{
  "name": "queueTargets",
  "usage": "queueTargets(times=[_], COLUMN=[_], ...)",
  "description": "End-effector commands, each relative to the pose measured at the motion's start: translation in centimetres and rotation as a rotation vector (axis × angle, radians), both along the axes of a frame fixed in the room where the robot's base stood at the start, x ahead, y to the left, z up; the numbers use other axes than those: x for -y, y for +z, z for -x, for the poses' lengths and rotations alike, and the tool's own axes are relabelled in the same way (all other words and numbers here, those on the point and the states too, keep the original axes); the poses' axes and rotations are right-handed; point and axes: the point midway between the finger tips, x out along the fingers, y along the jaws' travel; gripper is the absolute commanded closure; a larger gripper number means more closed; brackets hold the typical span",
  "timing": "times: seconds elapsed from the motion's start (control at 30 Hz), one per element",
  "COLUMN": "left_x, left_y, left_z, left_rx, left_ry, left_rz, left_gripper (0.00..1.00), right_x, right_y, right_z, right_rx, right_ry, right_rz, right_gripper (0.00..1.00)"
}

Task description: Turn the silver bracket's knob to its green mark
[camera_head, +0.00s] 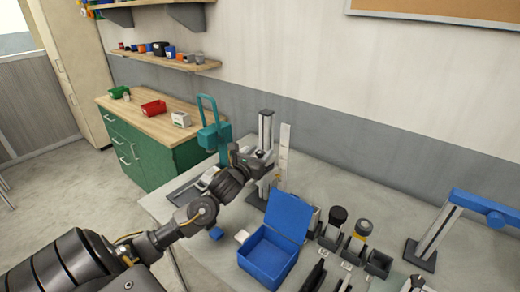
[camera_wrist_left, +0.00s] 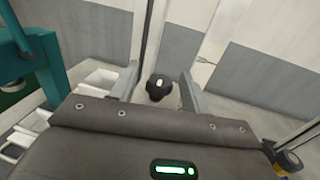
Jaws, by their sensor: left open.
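The silver bracket (camera_head: 265,128) stands upright at the back left of the grey table in the head view. Its black knob (camera_wrist_left: 158,88), with a white pointer line, shows in the left wrist view. My left gripper (camera_head: 264,156) is at the bracket's front and hides the knob in the head view. In the left wrist view my left gripper (camera_wrist_left: 159,76) is open, one finger on each side of the knob. I cannot tell whether the fingers touch it. No green mark on the bracket can be made out. My right gripper is not in view.
A teal bracket (camera_head: 210,130) stands close to the left of the gripper. An open blue box (camera_head: 268,258) is in front of the silver bracket. Several black-topped items and a blue-armed bracket (camera_head: 470,203) stand to the right. A pale upright strip (camera_head: 284,150) is beside the post.

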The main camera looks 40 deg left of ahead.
Motion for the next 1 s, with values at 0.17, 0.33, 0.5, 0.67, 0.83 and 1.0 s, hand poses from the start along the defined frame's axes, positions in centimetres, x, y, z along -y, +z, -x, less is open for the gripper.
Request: queueTargets(times=[0.17, 0.33, 0.5, 0.67, 0.83, 1.0], left_x=[-0.04, -0.05, -0.06, -0.06, -0.10, -0.22], left_y=[-0.01, -0.03, -0.01, 0.00, -0.04, -0.12], left_z=[-0.42, -0.40, -0.39, -0.38, -0.37, -0.34], left_rx=[0.000, 0.000, 0.000, 0.000, 0.000, 0.000], left_ry=[-0.001, -0.001, -0.001, -0.001, -0.008, -0.053], left_rz=[0.000, 0.000, 0.000, 0.000, -0.001, -0.006], left_gripper=[0.53, 0.53, 0.75, 0.96, 0.97, 0.97], right_x=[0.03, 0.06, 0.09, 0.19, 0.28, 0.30], right_y=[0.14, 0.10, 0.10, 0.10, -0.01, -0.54], right_z=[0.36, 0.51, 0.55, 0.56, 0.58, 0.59], right_rx=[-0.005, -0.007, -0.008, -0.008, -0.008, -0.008], right_ry=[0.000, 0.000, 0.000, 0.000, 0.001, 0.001], right_rz=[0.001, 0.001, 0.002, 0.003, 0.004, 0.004], right_gripper=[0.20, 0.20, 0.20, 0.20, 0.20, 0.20])
